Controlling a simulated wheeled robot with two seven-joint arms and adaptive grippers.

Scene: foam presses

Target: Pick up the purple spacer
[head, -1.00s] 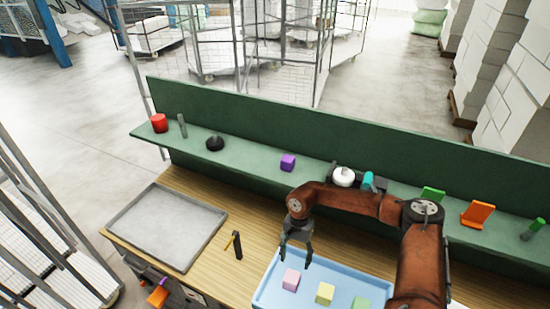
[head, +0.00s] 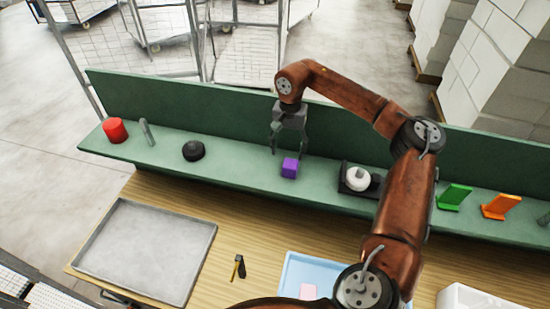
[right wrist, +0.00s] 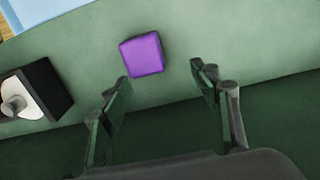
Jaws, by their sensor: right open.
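The purple spacer (head: 290,168) is a small cube on the green shelf (head: 235,172). It also shows in the right wrist view (right wrist: 142,55), resting on the green surface beyond the fingertips. My right gripper (head: 288,150) is above the shelf, just behind and over the spacer, pointing down. In the right wrist view its two fingers (right wrist: 160,75) are spread apart with nothing between them, and the spacer lies slightly left of the middle of the gap. My left gripper is in neither view.
Left of the spacer on the shelf are a black knob (head: 193,150), a grey pin (head: 147,133) and a red cylinder (head: 115,130). Right of it is a dark holder with a white round part (head: 358,179). A green back panel (head: 180,106) rises behind. A grey tray (head: 120,207) lies below.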

